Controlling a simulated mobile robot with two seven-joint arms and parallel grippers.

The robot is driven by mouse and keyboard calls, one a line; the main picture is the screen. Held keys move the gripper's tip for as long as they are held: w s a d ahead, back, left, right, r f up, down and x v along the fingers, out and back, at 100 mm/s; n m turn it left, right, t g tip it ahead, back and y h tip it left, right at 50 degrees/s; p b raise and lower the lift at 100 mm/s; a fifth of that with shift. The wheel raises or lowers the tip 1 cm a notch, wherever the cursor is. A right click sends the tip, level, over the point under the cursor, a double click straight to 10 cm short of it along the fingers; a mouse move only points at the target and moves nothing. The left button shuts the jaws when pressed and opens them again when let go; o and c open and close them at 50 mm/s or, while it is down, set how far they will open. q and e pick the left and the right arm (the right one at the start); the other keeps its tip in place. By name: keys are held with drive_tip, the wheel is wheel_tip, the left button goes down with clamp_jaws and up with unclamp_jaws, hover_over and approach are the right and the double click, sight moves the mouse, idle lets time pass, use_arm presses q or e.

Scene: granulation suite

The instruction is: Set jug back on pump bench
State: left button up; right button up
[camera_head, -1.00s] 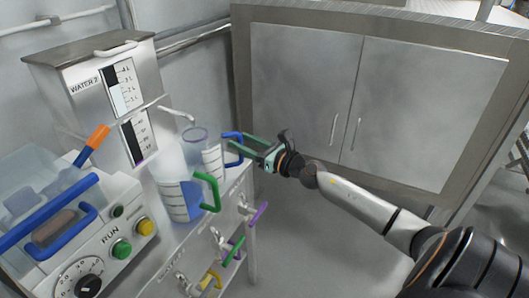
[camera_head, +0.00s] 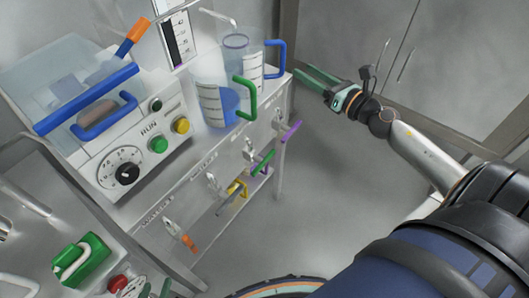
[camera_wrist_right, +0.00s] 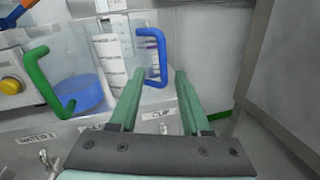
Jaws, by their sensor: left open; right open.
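A clear jug with a green handle (camera_head: 215,105) and blue liquid stands on the bench (camera_head: 185,165). Behind it, close by, stands a clear jug with a blue handle (camera_head: 254,67); it looks empty. My right gripper (camera_head: 300,77) is open and empty, just right of the blue handle and apart from it. In the right wrist view its open fingers (camera_wrist_right: 150,80) point toward the blue handle (camera_wrist_right: 152,55), which shows beyond and between them; the green-handled jug (camera_wrist_right: 83,92) is to the left.
A control box (camera_head: 135,140) with a dial and buttons stands left of the jugs. Several coloured valve handles (camera_head: 238,188) stick out from the bench front. A green-handled thing (camera_head: 82,262) is at lower left. Open floor (camera_head: 330,180) lies right of the bench, before a cabinet (camera_head: 350,40).

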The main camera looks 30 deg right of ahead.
drive_tip(key=s+a+f+m+g+h, duration=0.2)
drive_tip(key=s+a+f+m, duration=0.35)
drive_tip(key=f+m, duration=0.55)
drive_tip(key=s+a+f+m+g+h, duration=0.1)
drive_tip(key=s+a+f+m+g, duration=0.25)
drive_tip(key=a+f+m, duration=0.65)
drive_tip(key=s+a+f+m+g+y, duration=0.3)
drive_tip(key=s+a+f+m, duration=0.2)
drive_tip(key=s+a+m, duration=0.4)
drive_tip(key=a+m, duration=0.2)
drive_tip(key=m, duration=0.1)
drive_tip(key=shift+s, duration=0.35)
drive_tip(key=shift+f, duration=0.1)
